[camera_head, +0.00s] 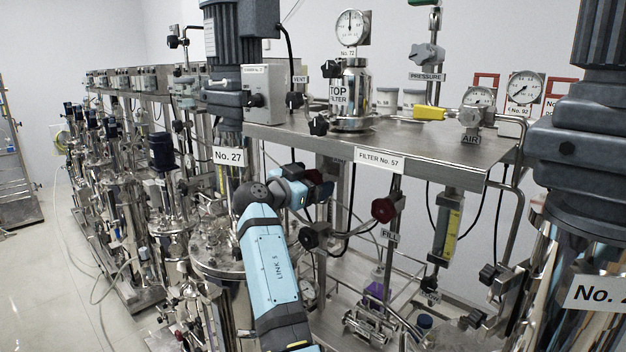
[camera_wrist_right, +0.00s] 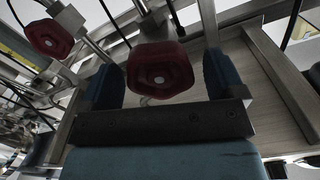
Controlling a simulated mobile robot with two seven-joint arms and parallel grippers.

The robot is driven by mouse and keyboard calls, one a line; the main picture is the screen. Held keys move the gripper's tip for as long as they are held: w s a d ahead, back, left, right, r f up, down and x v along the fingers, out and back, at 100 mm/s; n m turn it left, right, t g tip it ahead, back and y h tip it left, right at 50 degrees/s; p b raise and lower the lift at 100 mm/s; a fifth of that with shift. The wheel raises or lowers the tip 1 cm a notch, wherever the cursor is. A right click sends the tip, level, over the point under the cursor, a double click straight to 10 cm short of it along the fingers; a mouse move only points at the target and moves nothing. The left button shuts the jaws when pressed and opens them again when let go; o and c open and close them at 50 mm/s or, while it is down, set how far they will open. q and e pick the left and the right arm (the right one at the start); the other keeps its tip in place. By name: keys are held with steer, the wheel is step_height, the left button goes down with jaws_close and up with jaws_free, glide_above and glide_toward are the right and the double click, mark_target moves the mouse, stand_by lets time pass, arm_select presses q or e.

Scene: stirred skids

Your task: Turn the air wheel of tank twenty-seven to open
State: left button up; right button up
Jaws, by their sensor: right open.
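A tank with the plate No. 27 (camera_head: 228,156) stands at centre left in the head view. My right gripper (camera_head: 318,187) reaches up beside it, below the metal shelf. In the right wrist view a dark red faceted wheel (camera_wrist_right: 160,70) sits between my two blue fingers. The fingers are open, one on each side, and a closed grip does not show. No label on this wheel is readable. My right arm hides part of the tank. An AIR label (camera_head: 470,139) sits under a grey knob on the shelf, farther right. My left gripper is not in view.
Other red wheels are close: one (camera_head: 308,237) below my gripper, another (camera_head: 384,209) above a FILL label (camera_head: 389,235). The metal shelf edge (camera_head: 420,167) runs just above. Pipes and hoses crowd the rack. Free floor (camera_head: 50,290) shows at left.

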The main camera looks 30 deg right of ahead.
steer(key=c, duration=0.9)
